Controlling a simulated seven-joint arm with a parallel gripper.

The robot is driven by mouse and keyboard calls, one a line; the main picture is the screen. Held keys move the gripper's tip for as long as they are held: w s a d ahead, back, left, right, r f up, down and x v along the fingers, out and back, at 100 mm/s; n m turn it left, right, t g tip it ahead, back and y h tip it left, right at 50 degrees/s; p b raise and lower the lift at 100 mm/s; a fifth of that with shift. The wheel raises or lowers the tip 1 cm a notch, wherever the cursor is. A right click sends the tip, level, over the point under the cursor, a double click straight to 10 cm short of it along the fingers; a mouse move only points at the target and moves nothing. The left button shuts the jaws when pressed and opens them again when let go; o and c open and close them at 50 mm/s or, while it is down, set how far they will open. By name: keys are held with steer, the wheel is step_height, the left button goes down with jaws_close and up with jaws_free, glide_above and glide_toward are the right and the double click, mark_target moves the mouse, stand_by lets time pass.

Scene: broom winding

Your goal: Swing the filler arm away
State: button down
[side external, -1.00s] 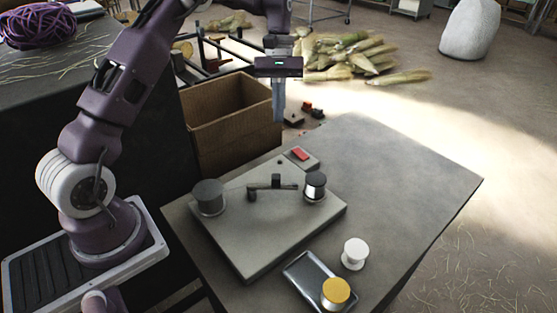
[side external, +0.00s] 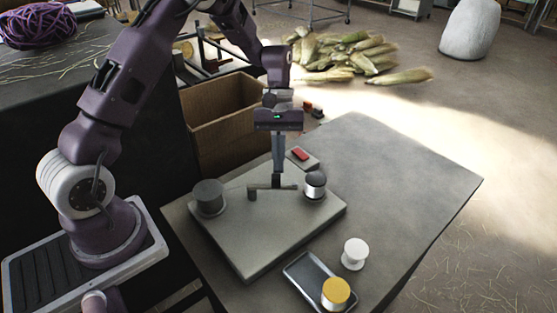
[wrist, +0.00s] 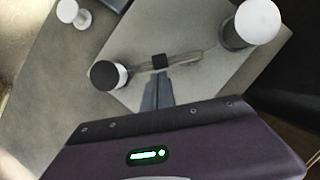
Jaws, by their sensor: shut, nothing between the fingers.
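The filler arm (side external: 264,187) is a thin dark bar low over the grey base plate (side external: 262,240), between a grey spool (side external: 208,197) on the left and a black-topped spool (side external: 315,184) on the right. A small black block sits midway along the bar and shows in the wrist view (wrist: 159,61). My gripper (side external: 278,172) points straight down with its fingers together and empty, right at the block. In the wrist view its fingertips (wrist: 158,76) end just beside the block. I cannot tell whether they touch it.
A white spool (side external: 354,253) and a dark tray (side external: 304,273) with a yellow-topped spool (side external: 336,292) stand at the front. A cardboard box (side external: 232,110) is behind. The table's right side (side external: 410,190) is clear.

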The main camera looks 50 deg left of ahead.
mark_target(282, 185)
steer(key=shift+d, duration=0.1)
stand_by(0.3)
steer(key=m, duration=0.1)
steer(key=d+m, duration=0.1)
steer(key=m, duration=0.1)
steer(key=shift+s+d+g+y, duration=0.3)
steer(key=shift+g+y, duration=0.1)
steer(key=m, duration=0.1)
steer(key=s+d+m+y, duration=0.1)
steer(key=shift+d+m, duration=0.2)
steer(key=shift+m, duration=0.1)
steer(key=m, duration=0.1)
steer(key=s+d+m+y, duration=0.1)
steer(key=m, duration=0.1)
steer(key=shift+s+d+g, duration=0.15)
steer(key=shift+g, duration=0.25)
steer(key=shift+s+d+m+y, duration=0.25)
steer(key=shift+s+m+y, duration=0.2)
steer(key=shift+m, duration=0.45)
steer(key=shift+s, duration=0.2)
steer(key=w, duration=0.2)
steer(key=w+r, duration=0.1)
steer(key=w, duration=0.2)
steer(key=shift+d, duration=0.1)
steer(key=v, duration=0.8)
steer(key=shift+r, duration=0.45)
